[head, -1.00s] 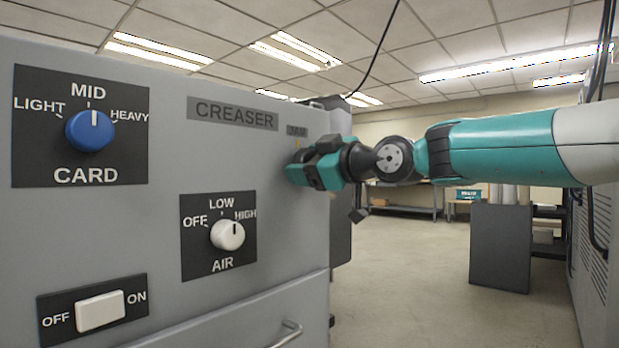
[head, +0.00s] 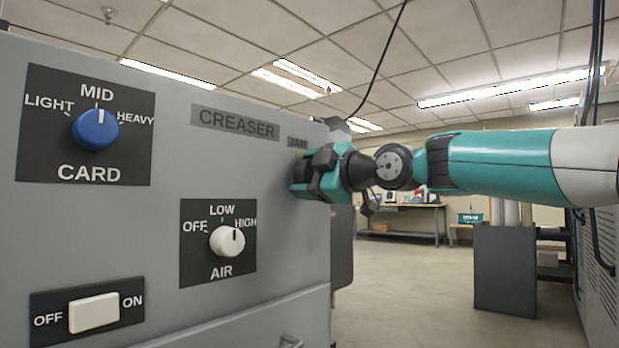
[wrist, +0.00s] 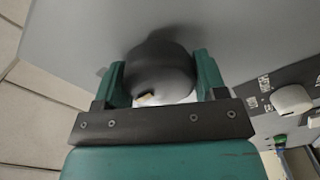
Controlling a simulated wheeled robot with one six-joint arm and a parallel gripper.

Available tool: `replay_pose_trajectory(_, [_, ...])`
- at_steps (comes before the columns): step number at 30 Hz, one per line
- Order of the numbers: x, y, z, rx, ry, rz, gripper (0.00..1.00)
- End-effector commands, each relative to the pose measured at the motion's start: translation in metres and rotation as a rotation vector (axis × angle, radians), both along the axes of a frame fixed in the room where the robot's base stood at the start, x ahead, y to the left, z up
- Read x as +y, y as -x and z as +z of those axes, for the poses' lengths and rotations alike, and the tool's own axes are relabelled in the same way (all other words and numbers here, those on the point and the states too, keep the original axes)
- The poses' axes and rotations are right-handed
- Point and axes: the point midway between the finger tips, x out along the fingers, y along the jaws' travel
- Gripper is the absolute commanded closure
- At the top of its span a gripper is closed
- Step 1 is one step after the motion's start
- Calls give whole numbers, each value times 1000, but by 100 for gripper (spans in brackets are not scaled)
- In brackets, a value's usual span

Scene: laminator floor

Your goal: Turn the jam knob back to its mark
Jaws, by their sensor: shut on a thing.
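The jam knob (wrist: 160,70) is a dark round knob on the grey creaser panel. In the wrist view it sits between the two green fingers of my gripper (wrist: 161,78), which is shut on it. A small pale spot shows on the knob's near side. In the head view my gripper (head: 302,176) is at the panel's right edge, just under the small JAM label (head: 297,142), and covers the knob. The mark on the panel cannot be made out in either view.
The creaser panel (head: 165,170) also carries a blue CARD knob (head: 96,130) at MID, a white AIR knob (head: 227,241) near HIGH and a white OFF/ON switch (head: 94,313). A dark grey cabinet (head: 505,270) stands at the right. The floor (head: 420,300) between is clear.

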Motion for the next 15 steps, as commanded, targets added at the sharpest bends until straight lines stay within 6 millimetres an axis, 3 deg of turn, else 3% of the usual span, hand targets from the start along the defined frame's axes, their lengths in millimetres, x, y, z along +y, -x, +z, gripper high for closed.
replay_pose_trajectory(8, [3, 2, -3, 7, 4, 10, 59])
replay_pose_trajectory(9, [3, 2, -3, 7, 4, 10, 30])
replay_pose_trajectory(11, [3, 2, -3, 6, 3, 9, 17])
replay_pose_trajectory(12, [2, 2, -2, 5, 3, 7, 10])
replay_pose_trajectory(15, [1, 1, -2, 4, 2, 5, 10])
